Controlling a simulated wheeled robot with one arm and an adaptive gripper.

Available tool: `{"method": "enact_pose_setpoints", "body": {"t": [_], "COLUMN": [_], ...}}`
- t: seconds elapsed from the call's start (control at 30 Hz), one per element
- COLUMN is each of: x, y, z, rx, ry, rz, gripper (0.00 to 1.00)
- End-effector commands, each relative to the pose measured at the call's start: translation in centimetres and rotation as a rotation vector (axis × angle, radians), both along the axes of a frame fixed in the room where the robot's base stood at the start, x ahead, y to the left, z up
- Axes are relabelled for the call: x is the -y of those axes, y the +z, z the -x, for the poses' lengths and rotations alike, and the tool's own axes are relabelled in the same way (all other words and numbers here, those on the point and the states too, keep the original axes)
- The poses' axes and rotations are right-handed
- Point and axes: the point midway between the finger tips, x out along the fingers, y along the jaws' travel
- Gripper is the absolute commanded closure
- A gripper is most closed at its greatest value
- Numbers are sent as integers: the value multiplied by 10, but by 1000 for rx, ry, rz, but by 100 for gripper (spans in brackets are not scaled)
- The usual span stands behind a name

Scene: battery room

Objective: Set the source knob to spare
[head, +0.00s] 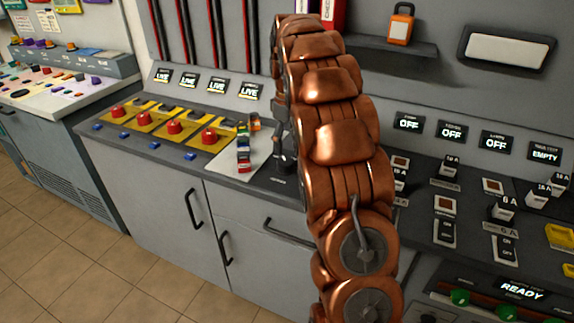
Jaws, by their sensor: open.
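I cannot make out a source knob or a spare marking in the head view; my copper arm hides part of the counter. My gripper (284,158) is mostly hidden behind the arm. Its dark parts show at the arm's left edge, pointing down over the grey panel (262,181) in the middle of the counter. It is open, and I see nothing held. I cannot tell whether it touches anything on the panel. A small dark label shows on the panel just below it.
Yellow plates with red buttons (209,136) sit left under LIVE displays (249,91). A row of small coloured blocks (243,148) stands close left of the gripper. Switches (445,206) and OFF displays (452,131) are right. An orange padlock (401,24) sits on a shelf. Tiled floor (60,240) is clear at left.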

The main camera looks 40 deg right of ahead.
Motion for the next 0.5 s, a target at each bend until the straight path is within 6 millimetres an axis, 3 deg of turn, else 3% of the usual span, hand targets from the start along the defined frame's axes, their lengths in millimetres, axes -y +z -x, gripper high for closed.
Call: {"method": "enact_pose_setpoints", "body": {"t": [0.5], "x": [-2], "y": [-58], "z": [2], "rx": [-7], "ry": [1], "rz": [-3], "gripper": [22]}}
